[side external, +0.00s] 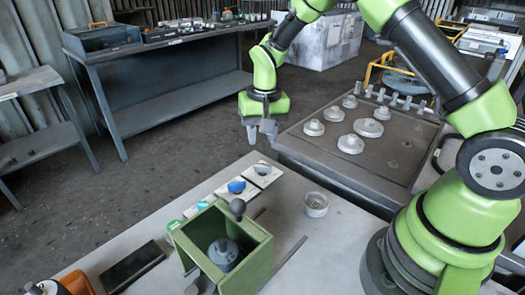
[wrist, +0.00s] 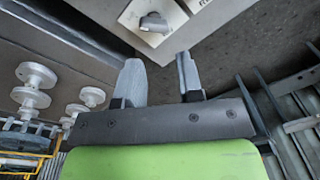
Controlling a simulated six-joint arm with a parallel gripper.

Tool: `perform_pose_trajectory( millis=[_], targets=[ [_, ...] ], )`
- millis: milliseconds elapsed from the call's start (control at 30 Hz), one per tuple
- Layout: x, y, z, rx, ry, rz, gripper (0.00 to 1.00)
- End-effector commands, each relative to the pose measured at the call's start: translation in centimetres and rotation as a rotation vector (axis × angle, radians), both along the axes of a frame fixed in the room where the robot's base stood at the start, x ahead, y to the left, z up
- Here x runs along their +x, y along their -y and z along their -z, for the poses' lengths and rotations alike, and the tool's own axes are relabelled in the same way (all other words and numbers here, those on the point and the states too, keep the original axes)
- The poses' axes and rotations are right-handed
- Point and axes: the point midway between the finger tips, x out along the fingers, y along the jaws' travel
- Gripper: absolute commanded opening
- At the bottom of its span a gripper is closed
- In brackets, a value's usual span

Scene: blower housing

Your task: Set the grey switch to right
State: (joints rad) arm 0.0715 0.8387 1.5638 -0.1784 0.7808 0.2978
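The grey switch (wrist: 154,22) is a small grey knob on a square white plate near the bench corner, at the top of the wrist view. In the side view the grey switch (side external: 262,169) is the farthest of a row of switches; I cannot tell which way it is set. My gripper (wrist: 161,75) has its two fingers apart with nothing between them. In the side view my gripper (side external: 261,132) hangs beyond the bench's far edge, apart from the switch.
A blue switch (side external: 237,187) and a green one (side external: 173,226) sit on plates in the same row. A green open box (side external: 252,255) with a dark ball-topped lever (side external: 237,207) stands close by. A round cup (side external: 316,204) is to the right. A dark table (side external: 345,178) holds several round parts.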

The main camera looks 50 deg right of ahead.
Motion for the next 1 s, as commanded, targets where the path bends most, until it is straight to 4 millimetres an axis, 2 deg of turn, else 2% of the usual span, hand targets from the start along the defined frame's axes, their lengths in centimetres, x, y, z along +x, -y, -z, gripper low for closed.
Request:
perform_pose_trajectory(
  millis=[33,133,433,567,1000],
  targets=[
    [0.1,0.2,1.8,-0.003,-0.025,0.005,0.34],
    [0.2,0.4,4.0,-0.007,-0.053,0.015,0.34],
    [0.2,0.6,6.6,-0.01,-0.071,0.019,0.34],
    [0.1,0.6,8.4,-0.01,-0.073,0.019,0.34],
    [0.2,0.6,8.1,-0.038,-0.064,-0.745,0.34]
  ],
)
